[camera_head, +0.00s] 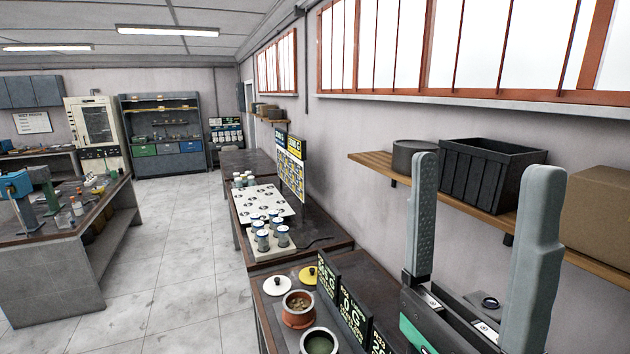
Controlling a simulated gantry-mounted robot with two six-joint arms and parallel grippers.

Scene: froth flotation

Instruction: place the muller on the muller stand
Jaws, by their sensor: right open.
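My right gripper (485,168) fills the lower right of the head view, with its two grey fingers pointing up and spread wide apart. No object is held between the fingers; only the wall, shelf and bench behind show there. My left gripper is not in view. I cannot make out the muller or the muller stand for certain.
A reddish pot (298,308) and a pot with green contents (319,343) stand on the near bench beside white (277,285) and yellow (306,275) lids. Dark signs (352,314) stand right of them. A wall shelf (371,161) holds a black crate (490,176). The floor aisle is clear.

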